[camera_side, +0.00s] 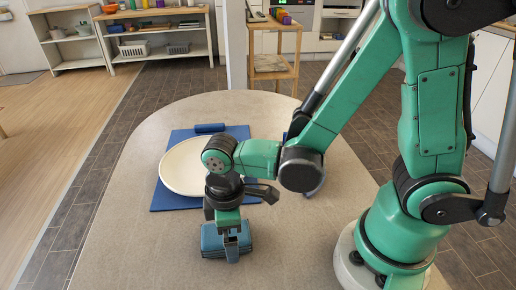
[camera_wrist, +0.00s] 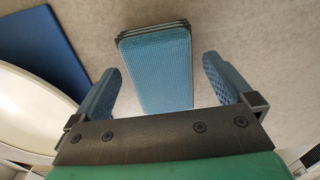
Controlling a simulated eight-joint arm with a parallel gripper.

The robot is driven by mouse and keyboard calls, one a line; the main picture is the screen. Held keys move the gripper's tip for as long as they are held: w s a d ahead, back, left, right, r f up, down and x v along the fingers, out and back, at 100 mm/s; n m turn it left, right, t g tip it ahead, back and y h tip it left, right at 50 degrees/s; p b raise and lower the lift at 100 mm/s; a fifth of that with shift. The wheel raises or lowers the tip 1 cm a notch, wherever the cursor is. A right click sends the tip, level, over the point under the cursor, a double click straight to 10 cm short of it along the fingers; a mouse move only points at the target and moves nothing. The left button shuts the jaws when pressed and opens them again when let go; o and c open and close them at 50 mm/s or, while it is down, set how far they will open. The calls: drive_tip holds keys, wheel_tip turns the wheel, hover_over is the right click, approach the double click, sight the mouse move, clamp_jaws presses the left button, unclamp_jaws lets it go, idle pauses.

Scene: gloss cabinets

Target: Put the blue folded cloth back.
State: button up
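The blue folded cloth (camera_side: 241,243) lies on the table at the front, a small teal-blue stack of layers. In the wrist view the cloth (camera_wrist: 155,70) lies ahead, between the two fingers, with a gap on the right side and a narrower one on the left. My gripper (camera_side: 229,250) points down at the cloth, one finger hiding part of its near side. In the wrist view my gripper (camera_wrist: 162,72) is open with nothing held. How high the fingertips are above the table is hard to tell.
A large white oval dish (camera_side: 182,166) rests on a blue mat (camera_side: 172,203) behind the gripper. A small blue roll (camera_side: 210,128) lies at the mat's far edge. The table (camera_side: 130,250) is clear to the left. Shelves (camera_side: 160,45) and a wooden cart (camera_side: 273,72) stand farther back.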

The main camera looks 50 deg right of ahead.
wheel_tip(320, 180, up, 12)
drive_tip(key=w+d+m+t, duration=0.2)
drive_tip(key=d+m+t, duration=0.5)
drive_tip(key=d+m, duration=0.2)
drive_tip(key=shift+w+d, duration=0.4)
drive_tip(key=shift+d, duration=0.15)
